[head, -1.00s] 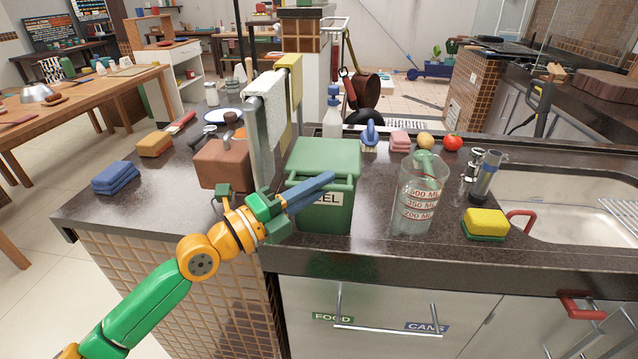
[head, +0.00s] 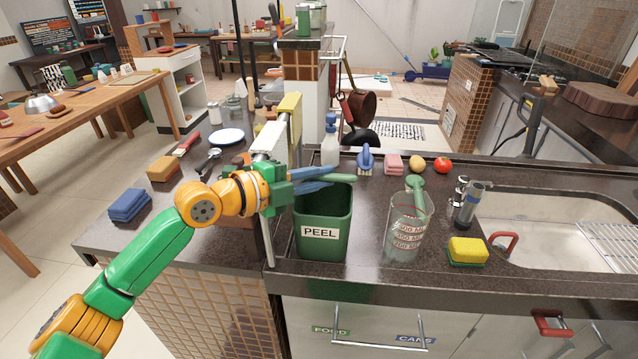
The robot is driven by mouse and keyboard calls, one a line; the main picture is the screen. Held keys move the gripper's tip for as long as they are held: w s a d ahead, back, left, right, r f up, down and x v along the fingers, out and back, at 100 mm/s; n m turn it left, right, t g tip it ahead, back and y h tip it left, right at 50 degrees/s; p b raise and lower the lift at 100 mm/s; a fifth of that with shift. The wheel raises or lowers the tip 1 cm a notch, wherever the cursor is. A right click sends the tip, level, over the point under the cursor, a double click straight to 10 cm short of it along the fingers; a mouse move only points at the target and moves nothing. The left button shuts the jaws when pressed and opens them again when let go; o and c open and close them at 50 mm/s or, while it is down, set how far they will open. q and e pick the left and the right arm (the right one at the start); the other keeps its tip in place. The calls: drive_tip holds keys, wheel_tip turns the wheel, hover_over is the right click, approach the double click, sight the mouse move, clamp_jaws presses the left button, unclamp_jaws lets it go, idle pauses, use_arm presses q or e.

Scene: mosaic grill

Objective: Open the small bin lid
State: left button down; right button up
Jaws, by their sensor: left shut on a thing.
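The small green bin (head: 335,222), labelled PEEL, stands on the dark counter left of the measuring jug. Its top is open and I see into its dark inside. The green lid (head: 345,178) is raised at the back of the bin; only a thin part shows behind my gripper. My left gripper (head: 318,182), with blue fingers, is at the lid above the bin's back left rim and is shut on it. The exact grip is partly hidden by the fingers. My right gripper is not in view.
A clear measuring jug (head: 407,235) with a green-handled tool stands right of the bin. A spray bottle (head: 330,145) and blue brush (head: 366,160) are behind. A yellow sponge (head: 467,250) lies near the sink.

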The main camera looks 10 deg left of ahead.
use_arm(q)
drive_tip(key=shift+w+r, duration=0.15)
drive_tip(key=shift+r, duration=0.1)
drive_tip(key=c, duration=0.9)
unclamp_jaws()
drive_tip(key=shift+s+a+f+b, duration=0.1)
drive_tip(key=shift+s+a+b, duration=0.1)
drive_tip(key=shift+a+b, duration=0.1)
drive_tip(key=b+v, duration=0.2)
drive_tip(key=v, duration=0.4)
drive_tip(key=shift+s+a+b, duration=0.1)
drive_tip(key=shift+s+b, duration=0.05)
drive_tip(key=shift+b, duration=0.2)
